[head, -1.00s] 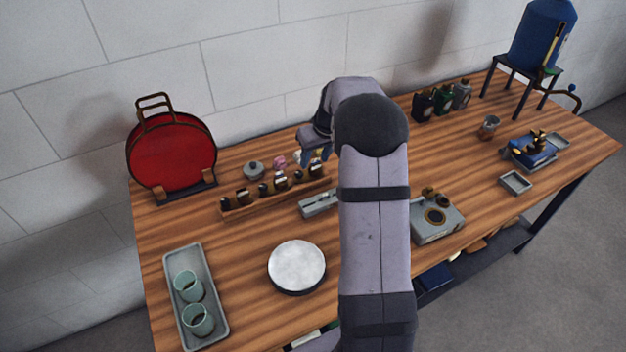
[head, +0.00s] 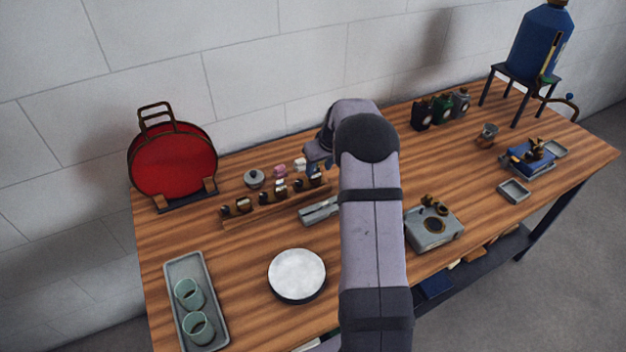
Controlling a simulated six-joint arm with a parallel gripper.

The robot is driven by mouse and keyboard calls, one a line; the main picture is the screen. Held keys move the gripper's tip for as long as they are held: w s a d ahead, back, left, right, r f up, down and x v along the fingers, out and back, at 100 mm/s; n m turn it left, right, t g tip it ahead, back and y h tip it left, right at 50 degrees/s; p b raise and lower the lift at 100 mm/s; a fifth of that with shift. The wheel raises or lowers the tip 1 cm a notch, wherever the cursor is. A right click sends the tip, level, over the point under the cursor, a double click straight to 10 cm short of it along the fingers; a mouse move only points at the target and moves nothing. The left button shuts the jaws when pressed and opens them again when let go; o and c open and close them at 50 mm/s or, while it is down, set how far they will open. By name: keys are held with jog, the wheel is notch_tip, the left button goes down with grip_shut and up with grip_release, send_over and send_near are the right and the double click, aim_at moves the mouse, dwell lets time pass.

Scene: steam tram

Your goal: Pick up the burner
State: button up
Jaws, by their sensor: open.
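No thing is plainly the burner at this size. A blue model with brass fittings on top (head: 530,158) stands at the right of the table. Two small shallow grey trays lie by it, one in front (head: 514,191) and one behind (head: 556,149); either may be the burner, but I cannot tell. My gripper (head: 319,166) is open over the back middle of the table, above the right end of a wooden rack (head: 262,211) holding small dark bottles. It is far left of the blue model. My arm partly hides it, and its fingertips are hard to make out.
A grey box with a brass ring (head: 420,238) sits right of my arm. A slotted grey block (head: 318,212), white-topped disc (head: 297,270), cup tray (head: 177,272) and red round case (head: 173,163) are left. Dark bottles (head: 442,110) and a blue tank (head: 540,45) stand behind.

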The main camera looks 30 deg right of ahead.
aim_at(316, 173)
jog(key=shift+p+x, duration=1.1)
jog(key=shift+x, duration=1.05)
jog(key=shift+a, duration=0.1)
jog(key=shift+c, duration=0.5)
jog(key=c, duration=0.8)
